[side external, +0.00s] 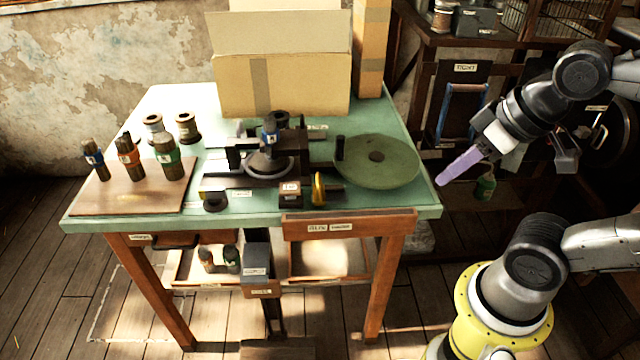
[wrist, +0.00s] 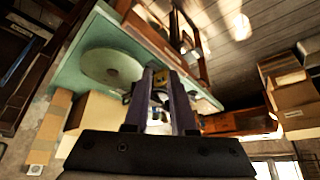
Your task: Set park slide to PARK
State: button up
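A small upright yellow tab (side external: 318,190) stands on a dark rail at the front of the press, near the table's front edge. It may be the park slide, but the labels are too small to read. The press (side external: 268,160) has a dark body and a round plate. My gripper (side external: 440,183) is in the air to the right of the table, apart from everything, its purple fingers pointing down and left. In the wrist view its two fingers (wrist: 160,72) are apart with nothing held between them. They partly hide the press there.
The green handwheel (side external: 377,161) lies flat at the table's right, between my gripper and the press. A small dark post (side external: 340,148) rises at its left. Labelled bottles (side external: 130,158) stand on a board at the left. A cardboard box (side external: 282,85) stands behind.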

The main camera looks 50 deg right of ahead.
jog(key=shift+o, duration=1.1)
jog(key=shift+a+r+m, duration=0.1)
jog(key=shift+r+m, duration=0.2)
jog(key=shift+m, duration=0.1)
jog(key=shift+o, duration=0.2)
jog(key=w+r+m, duration=0.3)
jog(key=w+r, duration=0.1)
jog(key=shift+w+a+r+y, duration=0.25)
jog(key=shift+w+a+y, duration=0.05)
jog(key=shift+a, duration=0.05)
jog(key=m+g+y, duration=0.1)
jog(key=m+g, duration=0.3)
jog(key=m, duration=0.1)
send_over(320, 177)
jog(key=s+d, duration=0.2)
notch_tip(320, 177, down, 7)
jog(key=f, duration=0.4)
jog(key=w+a+f, duration=0.1)
jog(key=f, duration=0.7)
jog(key=shift+w+a+f, duration=0.15)
jog(key=shift+w+a, duration=0.25)
jog(key=shift+c, duration=0.3)
grip_shut()
